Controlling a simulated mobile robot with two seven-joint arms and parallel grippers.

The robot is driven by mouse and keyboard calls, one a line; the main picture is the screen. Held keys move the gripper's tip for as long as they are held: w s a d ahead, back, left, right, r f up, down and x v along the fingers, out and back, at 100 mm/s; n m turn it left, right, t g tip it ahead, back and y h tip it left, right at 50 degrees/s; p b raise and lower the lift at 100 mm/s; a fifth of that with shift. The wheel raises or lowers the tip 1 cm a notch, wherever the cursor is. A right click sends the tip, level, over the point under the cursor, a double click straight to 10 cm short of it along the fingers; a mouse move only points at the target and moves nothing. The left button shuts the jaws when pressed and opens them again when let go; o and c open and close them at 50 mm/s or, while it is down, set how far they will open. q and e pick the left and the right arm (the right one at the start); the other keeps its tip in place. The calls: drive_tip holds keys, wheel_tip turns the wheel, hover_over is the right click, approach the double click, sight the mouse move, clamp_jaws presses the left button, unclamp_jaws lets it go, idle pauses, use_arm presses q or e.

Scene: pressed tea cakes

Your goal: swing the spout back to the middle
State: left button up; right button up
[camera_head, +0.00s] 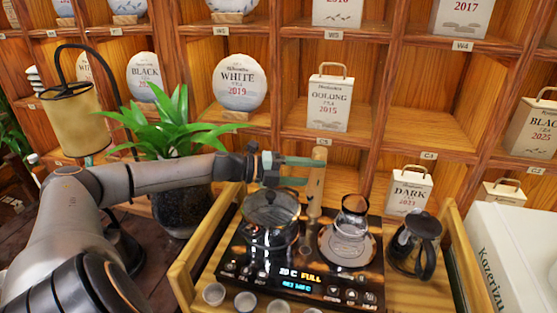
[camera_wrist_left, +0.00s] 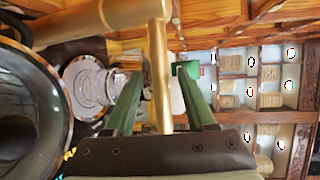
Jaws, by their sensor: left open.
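The golden-tan spout (camera_head: 316,186) stands behind the dark tea stove (camera_head: 303,262), between the lidded kettle (camera_head: 268,232) and the small glass pot (camera_head: 347,243). In the left wrist view the spout (camera_wrist_left: 158,65) shows as a thick golden tube with a thinner golden bar running down between my fingers. My left gripper (camera_head: 312,170) reaches in from the left at the spout. Its green fingers are open, one on each side of the golden bar in the left wrist view (camera_wrist_left: 160,98), with gaps visible. My right gripper is not in view.
A leafy plant (camera_head: 178,135) stands behind my left arm. A dark pitcher (camera_head: 415,245) sits at the tray's right, and several small cups (camera_head: 245,301) line its front. A white box (camera_head: 510,260) is at far right. Wooden shelves with tea packages rise behind.

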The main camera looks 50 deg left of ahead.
use_arm(q)
drive_tip(key=p+v, duration=0.5)
drive_tip(key=v, duration=0.6)
drive_tip(key=shift+r, duration=0.15)
drive_tip(key=shift+s, duration=0.15)
idle(0.5)
